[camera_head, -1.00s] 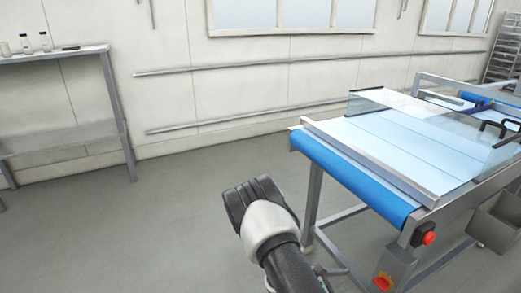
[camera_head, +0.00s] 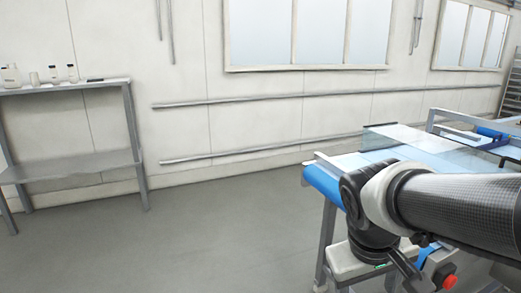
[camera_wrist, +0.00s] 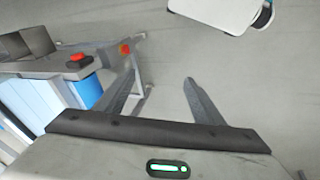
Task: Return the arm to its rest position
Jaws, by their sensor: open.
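My arm (camera_head: 440,205) reaches in from the right in the head view, with its bent joint in front of the conveyor's near end. My gripper (camera_wrist: 158,78) shows in the wrist view with its two dark fingers spread apart and nothing between them. Behind the fingers is grey floor, with the conveyor's frame close to the left finger in the picture. In the head view I cannot make out the fingers.
The conveyor (camera_head: 322,183) with a blue belt and clear guard stands at right, partly hidden by my arm. Its red button (camera_wrist: 80,58) shows in the wrist view. A grey shelf table (camera_head: 70,168) with small bottles stands at left. Floor between is clear.

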